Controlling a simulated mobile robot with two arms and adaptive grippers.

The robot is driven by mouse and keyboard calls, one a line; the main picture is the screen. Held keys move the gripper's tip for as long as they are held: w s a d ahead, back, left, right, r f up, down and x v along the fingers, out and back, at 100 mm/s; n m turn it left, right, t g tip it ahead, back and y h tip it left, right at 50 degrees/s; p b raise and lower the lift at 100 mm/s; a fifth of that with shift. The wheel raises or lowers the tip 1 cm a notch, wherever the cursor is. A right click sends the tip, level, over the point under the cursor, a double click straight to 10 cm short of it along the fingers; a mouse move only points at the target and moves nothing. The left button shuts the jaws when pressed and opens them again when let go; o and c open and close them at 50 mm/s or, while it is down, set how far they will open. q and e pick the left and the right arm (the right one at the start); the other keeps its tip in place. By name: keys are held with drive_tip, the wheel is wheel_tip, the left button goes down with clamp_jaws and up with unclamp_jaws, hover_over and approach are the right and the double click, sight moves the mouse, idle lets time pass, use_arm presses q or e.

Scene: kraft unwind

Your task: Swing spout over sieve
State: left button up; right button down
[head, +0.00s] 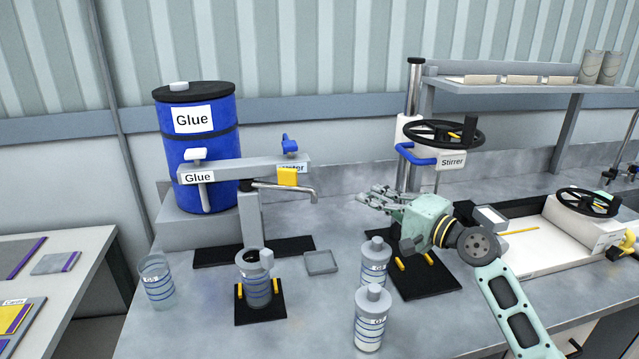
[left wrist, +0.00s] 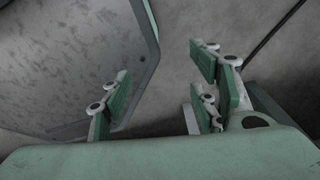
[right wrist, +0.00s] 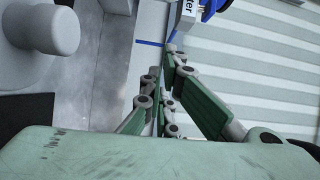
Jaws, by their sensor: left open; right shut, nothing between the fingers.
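I cannot clearly make out a sieve. A jar (head: 256,284) with a dark opening stands on a black pad left of the spout's end and may carry it. My right gripper (head: 364,198) is shut and empty, a little right of the spout's end and apart from it. In the right wrist view its fingers (right wrist: 160,112) are together. My left gripper (left wrist: 160,92) shows only in the left wrist view, open and empty.
A blue Glue drum (head: 200,150) stands behind the dispenser arm. A glass (head: 157,284) is at left; two bottles (head: 372,318) (head: 375,262) stand below my right gripper. The Stirrer (head: 440,145) is at right. A small grey tray (head: 321,262) lies between.

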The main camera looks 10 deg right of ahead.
use_arm(q)
drive_tip(key=shift+s+d, duration=0.55)
drive_tip(key=shift+d, duration=0.15)
drive_tip(key=r+p, duration=0.3)
drive_tip(key=w+r+p, duration=0.1)
drive_tip(key=shift+a+r+p, duration=0.3)
drive_tip(key=shift+a, duration=0.1)
use_arm(e)
drive_tip(key=w+a, duration=0.5)
drive_tip(key=a, duration=0.2)
drive_tip(key=shift+w+a, duration=0.35)
use_arm(q)
drive_tip(key=shift+s+r, duration=0.1)
